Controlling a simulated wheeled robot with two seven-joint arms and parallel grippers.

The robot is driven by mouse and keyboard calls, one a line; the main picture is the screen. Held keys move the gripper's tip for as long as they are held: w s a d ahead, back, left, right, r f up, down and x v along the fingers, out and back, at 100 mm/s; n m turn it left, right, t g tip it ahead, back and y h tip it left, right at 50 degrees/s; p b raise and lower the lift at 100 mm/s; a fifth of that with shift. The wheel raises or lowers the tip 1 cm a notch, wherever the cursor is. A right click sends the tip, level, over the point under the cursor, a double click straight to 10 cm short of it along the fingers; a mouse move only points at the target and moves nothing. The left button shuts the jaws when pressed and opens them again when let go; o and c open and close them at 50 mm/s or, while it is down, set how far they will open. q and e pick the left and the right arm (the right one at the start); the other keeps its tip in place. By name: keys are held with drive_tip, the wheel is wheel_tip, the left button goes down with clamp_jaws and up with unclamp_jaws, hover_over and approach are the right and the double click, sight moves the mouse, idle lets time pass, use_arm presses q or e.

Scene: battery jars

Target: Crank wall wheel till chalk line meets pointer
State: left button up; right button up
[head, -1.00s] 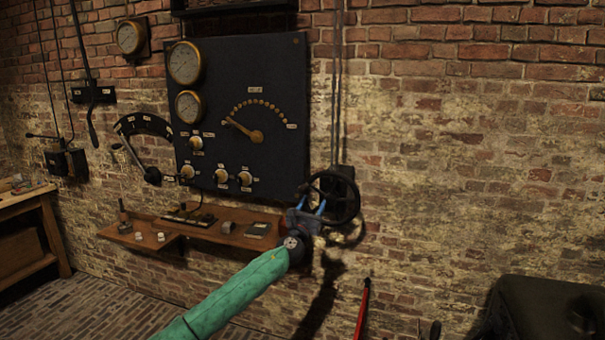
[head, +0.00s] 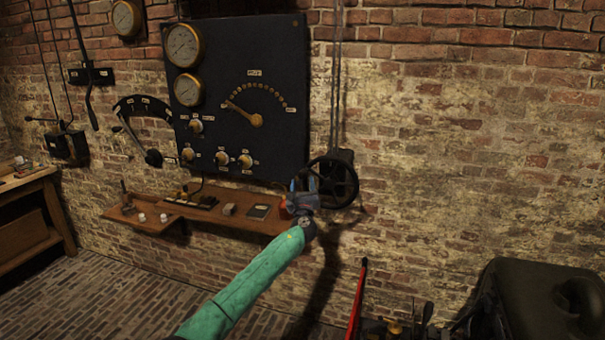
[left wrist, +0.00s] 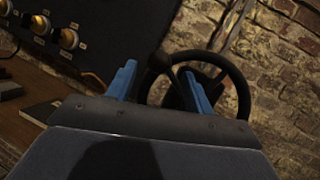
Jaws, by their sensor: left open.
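The dark wall wheel (head: 354,186) is mounted on the brick wall just right of the black panel. It also shows in the left wrist view (left wrist: 242,92), its rim partly behind my fingers. My left gripper (head: 304,184) is at the wheel's left side, its blue fingers apart. In the left wrist view the open fingers (left wrist: 159,70) point at the wheel, with a dark knob-like part showing between them. I cannot tell whether they touch it. I cannot make out a chalk line or its pointer on the wheel. My right gripper is out of view.
The black panel (head: 285,60) carries gauges, knobs and a dial. A wooden shelf (head: 235,223) with small items runs below it, close to my left arm. A red bar (head: 357,300) stands at the bottom. A dark bulky object (head: 545,300) fills the lower right.

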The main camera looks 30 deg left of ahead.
sight(302, 174)
use_arm(q)
drive_tip(key=p+x, duration=0.1)
drive_tip(key=x, duration=0.3)
drive_tip(key=shift+w+a+r, duration=0.15)
drive_tip(key=shift+w+r, duration=0.05)
drive_tip(key=shift+w, duration=0.05)
drive_tip(key=shift+w+a+p, duration=0.3)
drive_tip(key=shift+w, duration=0.05)
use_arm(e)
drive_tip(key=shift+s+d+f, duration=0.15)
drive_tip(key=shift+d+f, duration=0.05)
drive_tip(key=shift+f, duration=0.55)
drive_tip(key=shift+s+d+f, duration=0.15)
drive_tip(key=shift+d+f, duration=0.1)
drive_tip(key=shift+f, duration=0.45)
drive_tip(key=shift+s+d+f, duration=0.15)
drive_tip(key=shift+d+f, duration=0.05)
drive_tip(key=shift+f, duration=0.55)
use_arm(q)
clamp_jaws()
